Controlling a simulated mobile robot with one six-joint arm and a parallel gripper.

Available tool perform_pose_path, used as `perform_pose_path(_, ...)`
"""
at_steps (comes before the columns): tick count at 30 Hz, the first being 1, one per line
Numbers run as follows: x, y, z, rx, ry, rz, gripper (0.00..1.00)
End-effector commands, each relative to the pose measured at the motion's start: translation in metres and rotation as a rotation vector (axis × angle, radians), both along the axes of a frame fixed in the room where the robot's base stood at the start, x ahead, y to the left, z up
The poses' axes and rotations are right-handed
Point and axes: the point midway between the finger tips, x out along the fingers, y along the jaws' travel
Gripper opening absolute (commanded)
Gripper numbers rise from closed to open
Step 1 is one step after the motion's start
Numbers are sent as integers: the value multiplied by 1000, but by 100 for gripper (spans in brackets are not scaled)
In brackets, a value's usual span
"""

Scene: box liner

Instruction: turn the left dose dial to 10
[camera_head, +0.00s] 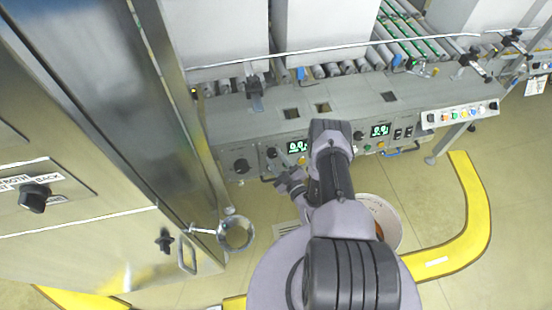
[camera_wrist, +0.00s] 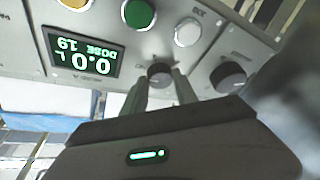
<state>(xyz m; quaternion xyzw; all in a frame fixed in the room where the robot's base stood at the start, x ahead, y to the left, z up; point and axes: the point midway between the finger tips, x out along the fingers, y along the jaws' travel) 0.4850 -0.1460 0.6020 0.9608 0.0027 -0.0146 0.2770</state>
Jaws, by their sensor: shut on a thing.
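The left dose dial (camera_wrist: 160,73) is a small dark round knob on the grey panel in the wrist view. My gripper (camera_wrist: 161,88) has its two fingers on either side of it and is shut on it; the fingers hide part of its rim. Beside the dial is a green-lit display (camera_wrist: 82,55), upside down here, showing 0.0 L above a dose line whose digits I cannot read surely. In the head view the same display (camera_head: 297,147) shows beside my gripper (camera_head: 281,180), which is small and dark there.
A larger black knob (camera_wrist: 228,77) sits close beside the dial. Yellow, green (camera_wrist: 138,13) and white buttons line the panel nearby. A second display (camera_head: 380,130) is farther right. A metal cabinet (camera_head: 75,150) stands left. A white bucket (camera_head: 393,228) is partly hidden behind my arm.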

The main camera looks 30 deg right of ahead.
Motion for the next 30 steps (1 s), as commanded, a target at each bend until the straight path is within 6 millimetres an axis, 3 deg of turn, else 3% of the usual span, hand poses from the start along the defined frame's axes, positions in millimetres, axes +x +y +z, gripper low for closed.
perform_pose_path(30, 3, -4, 14, -855, 243, 315, 0)
